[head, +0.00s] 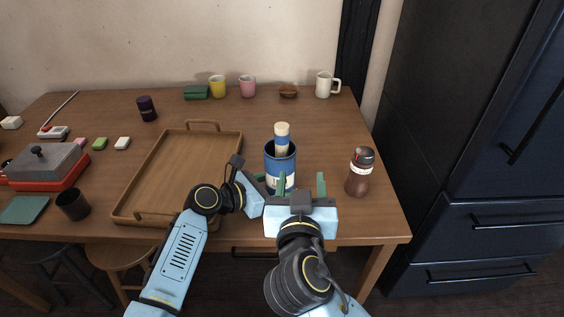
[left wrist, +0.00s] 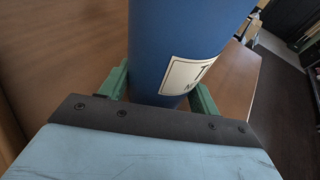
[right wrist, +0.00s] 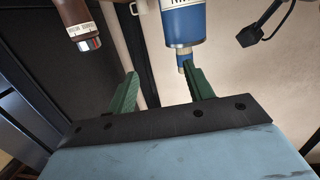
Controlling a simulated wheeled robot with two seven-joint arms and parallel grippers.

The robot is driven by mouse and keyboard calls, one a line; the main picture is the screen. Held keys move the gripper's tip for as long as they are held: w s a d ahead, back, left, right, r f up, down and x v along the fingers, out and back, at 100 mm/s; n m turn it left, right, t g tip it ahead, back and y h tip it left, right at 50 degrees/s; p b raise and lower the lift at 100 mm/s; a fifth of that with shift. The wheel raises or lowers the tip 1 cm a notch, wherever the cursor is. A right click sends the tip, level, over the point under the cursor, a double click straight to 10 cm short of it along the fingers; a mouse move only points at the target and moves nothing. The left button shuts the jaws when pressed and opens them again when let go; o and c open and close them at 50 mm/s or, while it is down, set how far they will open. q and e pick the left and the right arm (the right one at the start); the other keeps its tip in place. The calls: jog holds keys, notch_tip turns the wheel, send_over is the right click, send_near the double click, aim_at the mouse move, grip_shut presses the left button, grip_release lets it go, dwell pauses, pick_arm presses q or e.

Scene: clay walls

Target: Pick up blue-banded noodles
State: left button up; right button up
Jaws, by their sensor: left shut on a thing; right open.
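The blue-banded noodles (head: 282,138) are a pale upright bundle with a blue band, standing in a blue canister (head: 271,172) with their top above its rim. In the right wrist view the banded bundle (right wrist: 184,60) shows at the canister's mouth, partly behind a finger. My left gripper (left wrist: 160,92) is shut on the canister, a finger on each side of it; a white label faces the left wrist camera. My right gripper (head: 301,185) is open and empty, in front and to the right of the canister, its fingers pointing away from me.
A brown bottle (head: 360,174) stands close on the right. A wooden tray (head: 134,205) lies to the left. A dark fridge (head: 480,140) is beyond the table's right edge.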

aim_at(282, 139)
jog(key=shift+t+y, duration=0.5)
jog(key=shift+y, duration=0.1)
jog(key=w+a+r, duration=0.1)
jog(key=w, duration=0.1)
jog(key=w+a+r, duration=0.1)
jog(key=w, duration=0.1)
jog(key=w+a+r, duration=0.1)
jog(key=w, duration=0.1)
jog(key=shift+w+a, duration=0.1)
jog(key=shift+a, duration=0.1)
jog(key=shift+w+f, duration=0.2)
jog(key=shift+w, duration=1.25)
jog(key=shift+w+f, duration=0.15)
jog(key=shift+w, duration=1.3)
grip_shut()
